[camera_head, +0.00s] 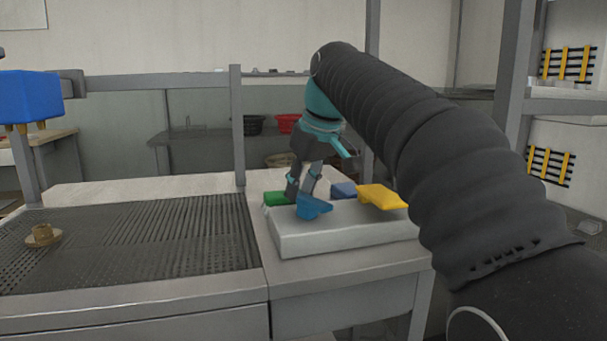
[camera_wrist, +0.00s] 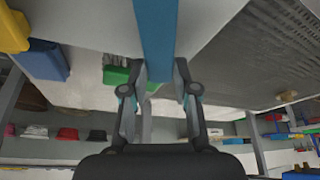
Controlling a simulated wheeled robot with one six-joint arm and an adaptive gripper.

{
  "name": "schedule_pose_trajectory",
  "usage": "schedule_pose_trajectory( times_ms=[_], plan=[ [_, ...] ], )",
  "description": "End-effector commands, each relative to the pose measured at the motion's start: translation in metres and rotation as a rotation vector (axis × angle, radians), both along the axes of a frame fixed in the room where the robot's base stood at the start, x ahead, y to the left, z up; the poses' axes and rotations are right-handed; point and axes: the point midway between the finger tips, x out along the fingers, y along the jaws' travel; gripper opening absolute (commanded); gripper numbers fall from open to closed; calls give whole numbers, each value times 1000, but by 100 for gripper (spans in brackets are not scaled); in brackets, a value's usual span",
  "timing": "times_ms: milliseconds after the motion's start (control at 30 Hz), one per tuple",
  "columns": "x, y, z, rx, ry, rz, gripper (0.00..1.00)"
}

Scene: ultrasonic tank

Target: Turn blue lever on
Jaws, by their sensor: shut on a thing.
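In the wrist view the blue lever (camera_wrist: 155,40) runs as a long strip up from between the fingertips of my gripper (camera_wrist: 158,75), one finger on each side. The part of the lever between the fingers is partly hidden. A second, darker blue piece (camera_head: 343,190) sits behind on the slab, apart from my gripper.
A perforated tank deck (camera_head: 150,235) with a brass fitting (camera_head: 42,236) lies left. A metal post (camera_head: 237,130) stands behind. A blue box (camera_head: 28,97) is at far left.

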Motion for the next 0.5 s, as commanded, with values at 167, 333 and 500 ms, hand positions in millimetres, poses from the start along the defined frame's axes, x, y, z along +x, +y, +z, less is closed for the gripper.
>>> schedule_pose_trajectory(
  times_ms=[167,333,500],
  plan=[
    [-2,2,3,1,1,167,0],
    [-3,3,1,1,1,328,0],
    [-6,5,0,3,0,490,0]
  ],
)
